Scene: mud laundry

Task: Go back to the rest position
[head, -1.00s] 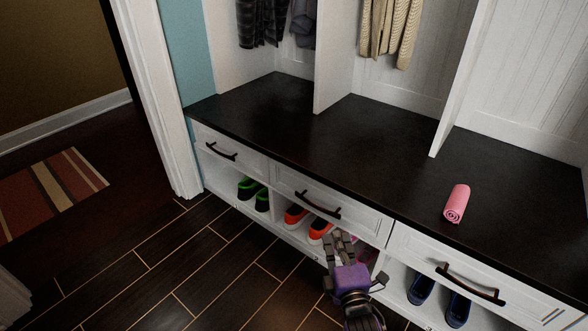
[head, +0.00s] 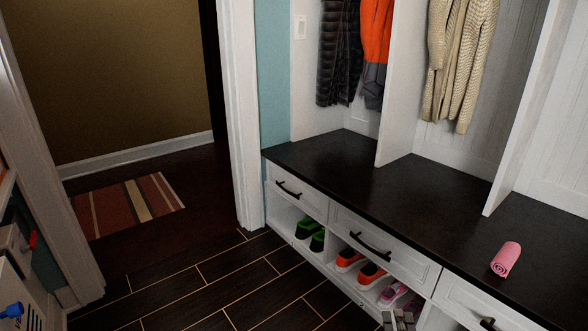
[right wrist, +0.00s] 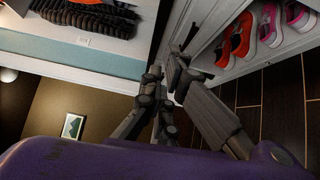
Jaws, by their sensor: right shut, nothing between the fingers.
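My right gripper (head: 398,320) shows only as its fingertips at the bottom edge of the head view, in front of the lower shoe cubbies of the bench. In the right wrist view its dark fingers (right wrist: 165,82) are closed with nothing held, above the purple body of the gripper. The rest of my right arm is out of the head view. My left gripper is not in view.
The white bench has a dark top (head: 400,195) with a rolled pink towel (head: 505,259). Red-orange shoes (head: 361,267) and other pairs sit in the cubbies below. Coats hang above. The wood floor (head: 230,285) in front is clear, with a striped rug (head: 128,205) beyond the doorway.

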